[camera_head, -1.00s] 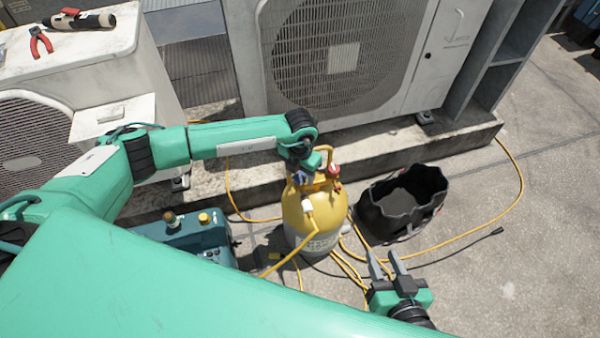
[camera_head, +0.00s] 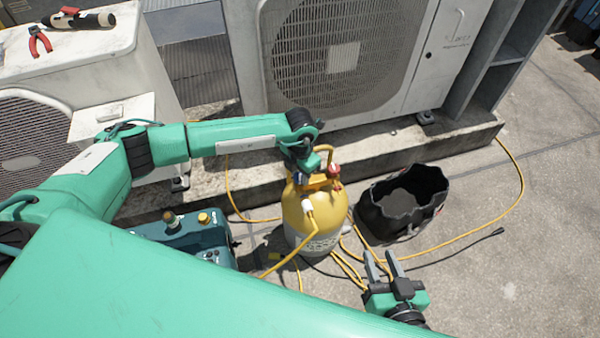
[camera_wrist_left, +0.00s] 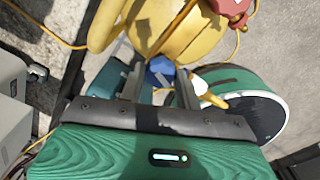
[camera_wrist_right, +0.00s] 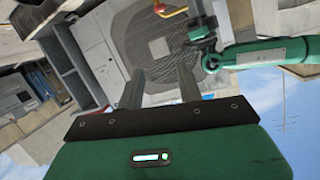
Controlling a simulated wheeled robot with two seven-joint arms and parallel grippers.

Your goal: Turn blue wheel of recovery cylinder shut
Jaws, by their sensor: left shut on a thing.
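The yellow recovery cylinder (camera_head: 315,220) stands upright on the roof floor, with a red wheel (camera_head: 334,170) and hose fittings on top. The blue wheel (camera_wrist_left: 160,71) shows between the fingers of my left gripper (camera_wrist_left: 160,90) in the left wrist view. That gripper is shut on it, at the left of the cylinder top; in the head view my left gripper (camera_head: 305,178) hides most of the wheel. My right gripper (camera_head: 383,265) is open and empty, to the right of and nearer than the cylinder, with its fingers apart, as the right wrist view (camera_wrist_right: 158,90) shows too.
A black open bag (camera_head: 402,205) stands right of the cylinder. A teal machine (camera_head: 190,240) is at its left. Yellow hoses (camera_head: 350,270) lie around on the floor. A condenser (camera_head: 340,60) on a concrete ledge stands behind. Pliers (camera_head: 40,42) lie on the left unit.

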